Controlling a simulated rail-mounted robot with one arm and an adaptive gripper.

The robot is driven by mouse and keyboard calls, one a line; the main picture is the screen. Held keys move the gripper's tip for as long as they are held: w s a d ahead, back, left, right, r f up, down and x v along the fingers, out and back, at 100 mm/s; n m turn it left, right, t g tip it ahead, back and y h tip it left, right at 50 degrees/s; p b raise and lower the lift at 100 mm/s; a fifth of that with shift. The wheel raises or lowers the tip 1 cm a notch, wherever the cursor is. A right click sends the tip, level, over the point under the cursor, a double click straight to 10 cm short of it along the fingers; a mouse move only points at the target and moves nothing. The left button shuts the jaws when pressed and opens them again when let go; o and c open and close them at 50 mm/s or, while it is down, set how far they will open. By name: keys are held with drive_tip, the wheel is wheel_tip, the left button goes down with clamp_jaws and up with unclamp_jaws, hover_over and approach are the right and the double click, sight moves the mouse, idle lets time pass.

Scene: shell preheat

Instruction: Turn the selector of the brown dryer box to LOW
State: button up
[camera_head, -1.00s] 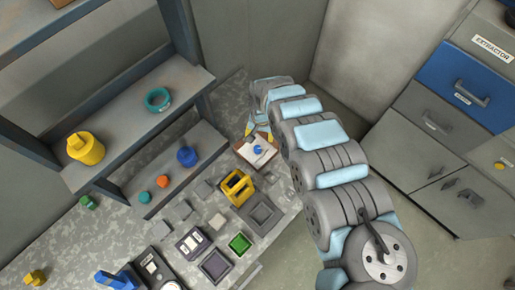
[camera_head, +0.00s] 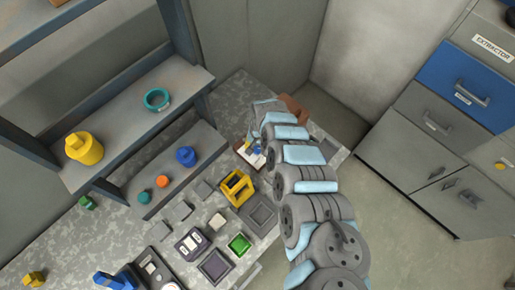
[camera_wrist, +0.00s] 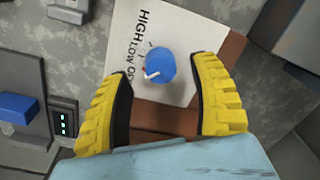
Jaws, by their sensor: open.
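The brown dryer box (camera_wrist: 225,60) shows in the wrist view with a white face (camera_wrist: 185,25) lettered HIGH, LOW and OFF. Its blue selector knob (camera_wrist: 160,64) has a white pointer aimed to the left and slightly down, toward the OFF end of the lettering. My gripper (camera_wrist: 162,88) is open, with one yellow finger on each side of the knob's lower area; I see no contact. In the head view my gripper (camera_head: 254,134) is over the box, and only part of the white face (camera_head: 250,156) shows below it.
A yellow open frame (camera_head: 236,185) and grey trays (camera_head: 258,213) stand close to the box on the bench. Another brown object (camera_head: 294,107) shows behind my arm. A shelf (camera_head: 170,165) with a blue item (camera_head: 186,155) is to the left.

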drive_tip(key=shift+f, duration=1.25)
drive_tip(key=shift+a, duration=0.1)
clamp_jaws()
